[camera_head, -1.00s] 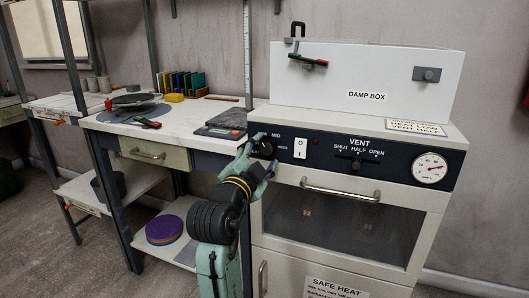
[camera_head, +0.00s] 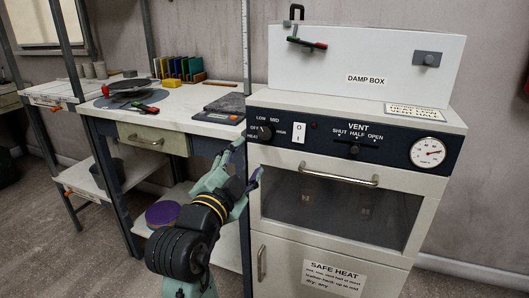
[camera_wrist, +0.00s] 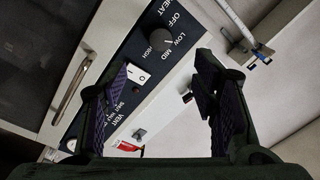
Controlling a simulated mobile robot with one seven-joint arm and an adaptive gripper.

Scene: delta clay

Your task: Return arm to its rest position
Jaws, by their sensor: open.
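My gripper (camera_head: 249,160) is open and empty in front of the left end of the cabinet's dark control panel (camera_head: 325,143). It is apart from the round heat knob (camera_head: 264,133), which is marked OFF, LOW, MID and HIGH. In the wrist view my gripper (camera_wrist: 160,92) shows its two purple-padded fingers wide apart with nothing between them. The panel runs behind the fingers there, with the white rocker switch (camera_wrist: 138,76) near the left finger.
The cabinet's door handle (camera_head: 340,180) juts out right of my gripper. A white damp box (camera_head: 370,75) stands on top. The floor in front is free.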

